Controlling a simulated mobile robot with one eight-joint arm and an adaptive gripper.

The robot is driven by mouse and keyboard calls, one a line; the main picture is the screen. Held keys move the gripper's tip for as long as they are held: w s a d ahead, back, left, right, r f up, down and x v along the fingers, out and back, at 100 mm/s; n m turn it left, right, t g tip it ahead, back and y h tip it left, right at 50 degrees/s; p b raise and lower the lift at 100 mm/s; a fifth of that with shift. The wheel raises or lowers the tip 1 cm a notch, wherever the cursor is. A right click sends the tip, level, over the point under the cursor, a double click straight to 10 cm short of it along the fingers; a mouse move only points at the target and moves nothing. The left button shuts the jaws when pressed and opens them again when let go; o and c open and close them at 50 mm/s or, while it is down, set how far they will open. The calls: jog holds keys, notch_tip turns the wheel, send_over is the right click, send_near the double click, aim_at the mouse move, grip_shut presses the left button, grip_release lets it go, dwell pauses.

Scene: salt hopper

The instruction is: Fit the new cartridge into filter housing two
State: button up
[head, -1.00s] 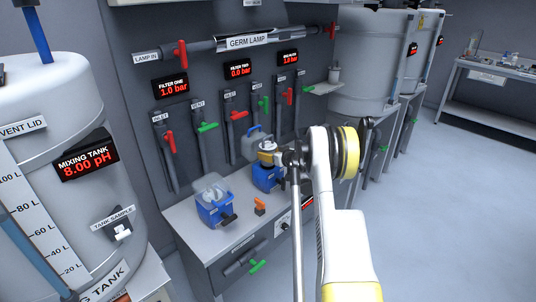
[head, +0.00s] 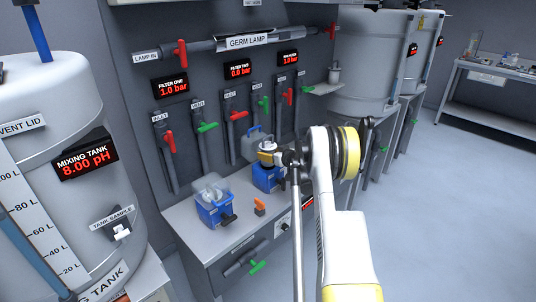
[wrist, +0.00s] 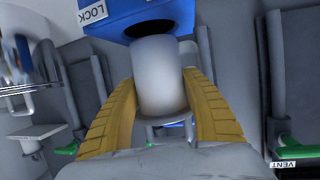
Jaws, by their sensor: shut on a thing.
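My gripper (head: 267,148) hangs over a blue filter housing (head: 267,179) on the bench, below the display marked filter two. In the wrist view, the yellow fingers of my gripper (wrist: 160,80) are shut on a white cylindrical cartridge (wrist: 158,85). The cartridge's far end lines up with the dark round opening (wrist: 150,28) of the blue housing (wrist: 118,18), which has a LOCK label. I cannot tell whether that end is inside the opening. The cartridge is not clearly visible in the head view. The filter two display (head: 239,70) reads 0.0 bar.
Another blue housing (head: 213,208) with a clear top stands to the left on the bench (head: 190,225). A small orange item (head: 260,206) lies between the housings. Pipes with red and green valve handles rise behind. A mixing tank (head: 40,130) stands at the left.

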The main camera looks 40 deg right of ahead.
aim_at(272, 164)
jog(key=shift+f+b, duration=2.2)
jog(key=shift+f, duration=0.5)
dwell(0.5)
jog(key=o, duration=1.7)
jog(key=shift+o, duration=0.2)
jog(key=shift+s+r, duration=0.1)
jog(key=shift+s, duration=0.05)
jog(key=shift+v, duration=2.85)
jog(key=v, duration=1.2)
